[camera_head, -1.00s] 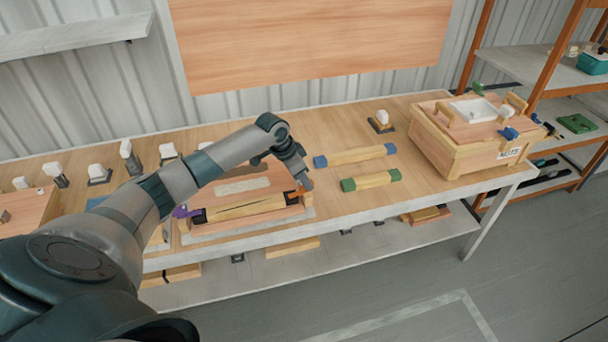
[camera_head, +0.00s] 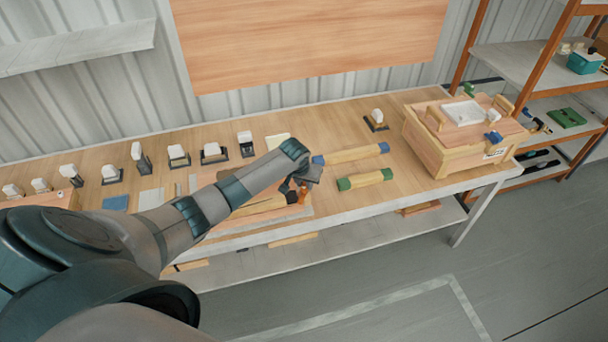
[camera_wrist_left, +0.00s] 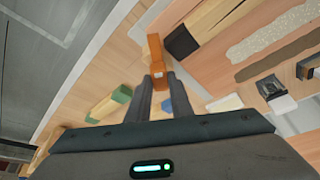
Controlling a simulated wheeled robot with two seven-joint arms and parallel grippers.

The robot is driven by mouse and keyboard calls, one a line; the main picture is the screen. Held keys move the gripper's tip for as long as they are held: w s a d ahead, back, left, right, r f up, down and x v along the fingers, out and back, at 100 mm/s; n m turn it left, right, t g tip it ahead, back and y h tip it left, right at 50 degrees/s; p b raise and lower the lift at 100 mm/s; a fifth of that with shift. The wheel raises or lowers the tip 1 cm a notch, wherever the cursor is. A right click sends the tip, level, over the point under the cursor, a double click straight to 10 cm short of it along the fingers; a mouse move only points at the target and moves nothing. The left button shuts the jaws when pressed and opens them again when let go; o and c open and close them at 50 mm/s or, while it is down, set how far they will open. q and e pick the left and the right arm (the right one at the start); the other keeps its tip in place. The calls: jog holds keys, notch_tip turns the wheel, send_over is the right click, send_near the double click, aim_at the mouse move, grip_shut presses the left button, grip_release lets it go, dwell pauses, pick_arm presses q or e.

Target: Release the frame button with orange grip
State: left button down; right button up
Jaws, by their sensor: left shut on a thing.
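The orange grip (camera_head: 302,194) shows just below my left gripper (camera_head: 304,183) at the right end of the wooden frame assembly (camera_head: 262,203). In the left wrist view my left gripper's fingers (camera_wrist_left: 159,78) are shut on the orange grip (camera_wrist_left: 154,50), which sticks out past the fingertips. A wooden bar with a black end (camera_wrist_left: 183,41) lies beside it. The frame button itself cannot be made out. My left forearm hides much of the assembly in the head view. My right gripper is not in view.
A green-ended bar (camera_head: 365,180) and a blue-ended bar (camera_head: 351,155) lie right of the gripper. A wooden box (camera_head: 448,157) stands at the table's right end. Several white-topped pieces, one a holder (camera_head: 178,156), line the back left. Table between bars and box is clear.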

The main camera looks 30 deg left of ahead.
pick_arm(q)
jog(key=n+p, duration=0.1)
jog(key=n, duration=0.1)
jog(key=n+y+p, duration=0.1)
jog(key=shift+w+d+r+n+g, duration=0.1)
jog(key=shift+d+r+n+g, duration=0.1)
jog(key=shift+n+g, duration=0.2)
jog(key=shift+w+f+n+g+y+p, duration=0.15)
jog(key=shift+n+y+p, duration=0.2)
jog(key=shift+n, duration=0.5)
jog(key=shift+s+n+g+y+p, duration=0.15)
jog(key=shift+n+y+p, duration=0.2)
jog(key=shift+n, duration=0.5)
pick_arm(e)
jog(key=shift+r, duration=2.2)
pick_arm(q)
jog(key=shift+w, duration=0.1)
jog(key=c, duration=1.6)
grip_release()
